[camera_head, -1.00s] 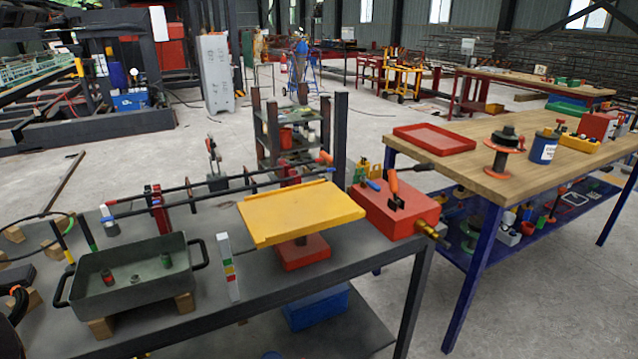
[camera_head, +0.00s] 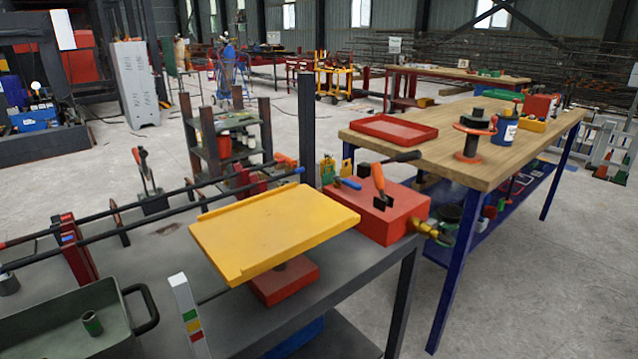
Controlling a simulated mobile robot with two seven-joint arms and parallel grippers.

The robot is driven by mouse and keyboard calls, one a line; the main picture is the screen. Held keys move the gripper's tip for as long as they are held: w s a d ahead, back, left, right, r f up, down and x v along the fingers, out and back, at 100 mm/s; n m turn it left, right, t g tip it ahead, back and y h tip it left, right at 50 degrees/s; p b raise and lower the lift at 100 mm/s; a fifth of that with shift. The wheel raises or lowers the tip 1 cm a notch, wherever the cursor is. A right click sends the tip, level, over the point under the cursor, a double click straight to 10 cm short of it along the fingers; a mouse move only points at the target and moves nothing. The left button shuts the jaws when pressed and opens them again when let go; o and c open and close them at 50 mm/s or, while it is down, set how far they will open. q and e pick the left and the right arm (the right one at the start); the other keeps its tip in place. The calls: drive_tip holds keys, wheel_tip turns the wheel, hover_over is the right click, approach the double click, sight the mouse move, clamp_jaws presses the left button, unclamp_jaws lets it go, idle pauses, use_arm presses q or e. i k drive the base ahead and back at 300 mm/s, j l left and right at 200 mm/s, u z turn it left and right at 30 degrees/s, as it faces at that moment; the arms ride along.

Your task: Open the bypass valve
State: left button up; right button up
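A red box (camera_head: 402,212) sits at the far right corner of the dark grey bench. An orange-handled lever (camera_head: 379,183) stands up from its top, tilted slightly. A small blue-handled part (camera_head: 349,183) lies lower beside that lever. A brass fitting (camera_head: 430,230) sticks out of the box's right side. Nothing is labelled as the bypass valve that I can read; which of these handles it is, I cannot tell. Neither of my grippers shows in the head view.
A yellow tilted plate (camera_head: 275,230) on a red base stands left of the box. A grey-green tray (camera_head: 40,325) and a striped white post (camera_head: 190,315) are at the front left. Long dark bars cross the bench's back. A wooden-topped table (camera_head: 455,158) stands right, with floor between.

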sight(350, 183)
drive_tip(key=l+u, duration=0.9)
drive_tip(key=k+l+u, duration=0.1)
drive_tip(key=l+u, duration=0.35)
drive_tip(key=j, duration=0.1)
